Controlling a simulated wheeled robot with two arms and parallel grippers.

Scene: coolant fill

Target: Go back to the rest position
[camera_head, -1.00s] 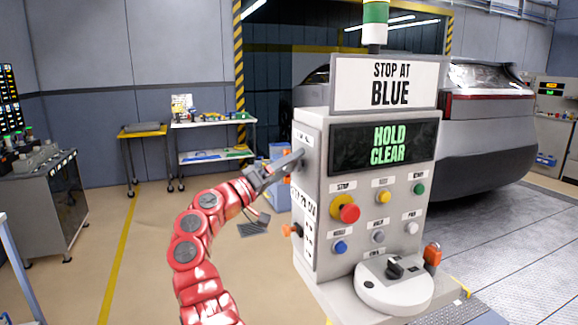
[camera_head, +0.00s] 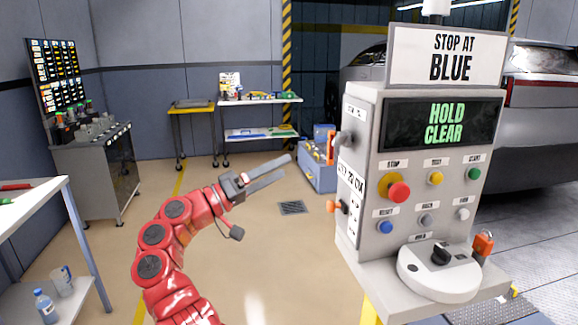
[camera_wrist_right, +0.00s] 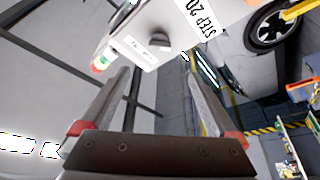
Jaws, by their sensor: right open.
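My right gripper (camera_head: 268,174) is on the red arm in the middle of the head view. It is open and empty, with its fingers apart and pointing right toward the console. The grey console (camera_head: 358,225) stands to its right, with a clear gap between them. Its sign reads "STOP AT BLUE" and its screen (camera_head: 446,124) reads "HOLD CLEAR". In the right wrist view the two fingers (camera_wrist_right: 160,105) are spread with nothing between them, and the console's side (camera_wrist_right: 165,25) with a grey knob shows beyond. My left gripper is not in view.
A white table (camera_head: 50,195) stands at the left, near my arm. A dark tool cabinet (camera_head: 95,180), a yellow cart (camera_head: 192,106) and a white shelf (camera_head: 260,99) stand behind. A car (camera_head: 545,110) is at the right. Open floor lies around the drain grate (camera_head: 292,208).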

